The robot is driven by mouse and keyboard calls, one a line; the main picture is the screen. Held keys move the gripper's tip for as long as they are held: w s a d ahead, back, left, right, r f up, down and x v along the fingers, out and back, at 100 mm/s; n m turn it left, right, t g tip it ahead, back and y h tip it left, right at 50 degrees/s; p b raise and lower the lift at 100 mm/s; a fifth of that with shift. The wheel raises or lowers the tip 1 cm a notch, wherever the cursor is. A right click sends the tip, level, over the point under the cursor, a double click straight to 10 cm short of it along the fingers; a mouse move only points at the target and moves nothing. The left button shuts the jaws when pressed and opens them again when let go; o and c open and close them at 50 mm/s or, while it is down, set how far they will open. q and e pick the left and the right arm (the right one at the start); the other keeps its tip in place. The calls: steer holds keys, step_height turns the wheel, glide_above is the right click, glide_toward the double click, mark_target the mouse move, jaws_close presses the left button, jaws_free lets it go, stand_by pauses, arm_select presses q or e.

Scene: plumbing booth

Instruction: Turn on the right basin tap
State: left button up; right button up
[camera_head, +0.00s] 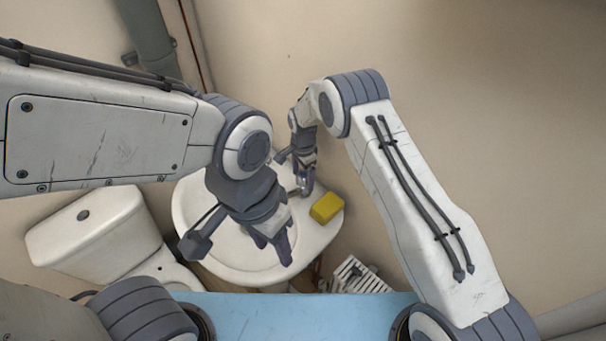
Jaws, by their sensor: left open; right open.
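The white basin (325,234) stands against the wall in the middle of the view. My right gripper (305,190) is at the back right of the basin, by the place of the tap. The right basin tap is mostly hidden behind this gripper, and I cannot tell whether they touch. My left gripper (274,250) is lower and nearer, over the basin bowl, pointing down. It is open with nothing visible between its fingers. My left arm hides the back left of the basin.
A yellow sponge or soap block (327,207) lies on the basin's right rim. A white toilet (93,232) stands to the left. A white slatted rack (357,276) is on the floor at the right of the basin. A grey pipe (147,35) runs up the wall.

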steer(key=c, duration=1.4)
